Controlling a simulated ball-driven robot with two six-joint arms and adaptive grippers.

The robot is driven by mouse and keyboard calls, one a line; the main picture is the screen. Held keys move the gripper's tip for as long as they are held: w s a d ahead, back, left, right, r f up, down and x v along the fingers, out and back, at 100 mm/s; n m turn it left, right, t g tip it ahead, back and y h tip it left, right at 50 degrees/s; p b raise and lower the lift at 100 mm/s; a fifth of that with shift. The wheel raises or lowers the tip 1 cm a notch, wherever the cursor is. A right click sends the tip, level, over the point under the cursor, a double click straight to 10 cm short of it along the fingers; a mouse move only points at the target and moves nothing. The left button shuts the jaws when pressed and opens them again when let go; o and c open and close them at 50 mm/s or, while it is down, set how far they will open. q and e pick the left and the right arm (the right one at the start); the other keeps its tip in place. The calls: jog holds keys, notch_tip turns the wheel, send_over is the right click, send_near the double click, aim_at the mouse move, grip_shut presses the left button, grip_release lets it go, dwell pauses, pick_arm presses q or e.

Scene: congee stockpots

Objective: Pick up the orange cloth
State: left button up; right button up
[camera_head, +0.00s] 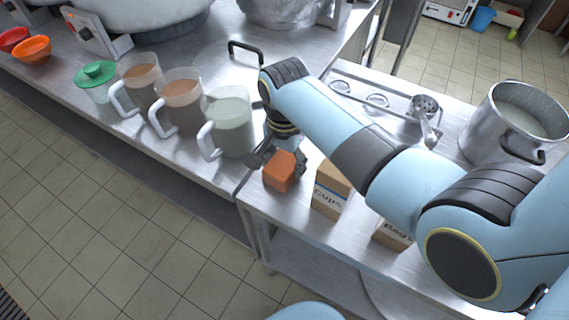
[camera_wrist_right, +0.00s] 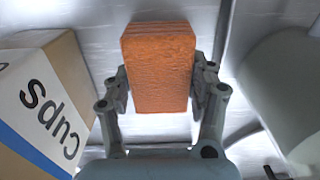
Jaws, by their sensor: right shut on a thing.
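The orange cloth (camera_head: 279,175) is a folded, block-shaped piece at the front edge of the steel counter. In the right wrist view the cloth (camera_wrist_right: 159,70) sits upright between the two fingers. My right gripper (camera_head: 277,160) is shut on it, with a finger touching each side, as the right wrist view (camera_wrist_right: 160,85) shows. I cannot tell whether the cloth touches the counter. My left gripper is not in view.
A box marked Cups (camera_head: 330,190) stands close to the cloth's right, and a pale pitcher (camera_head: 231,122) close to its left. A stockpot (camera_head: 513,123) stands at right.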

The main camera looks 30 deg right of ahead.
aim_at(286, 158)
jog(key=shift+r, duration=0.1)
jog(key=r, duration=0.4)
jog(key=shift+w+d+r, duration=0.15)
jog(key=shift+w+d, duration=0.15)
jog(key=w+d+r+b, duration=0.2)
jog(key=w+d+r, duration=0.4)
jog(key=d, duration=0.2)
jog(key=shift+w+d+r, duration=0.25)
jog(key=shift+w+d, duration=0.05)
jog(key=shift+w, duration=0.05)
jog(key=o, duration=0.5)
jog(key=shift+c, duration=0.2)
jog(key=c, duration=0.3)
jog(key=shift+r, duration=0.1)
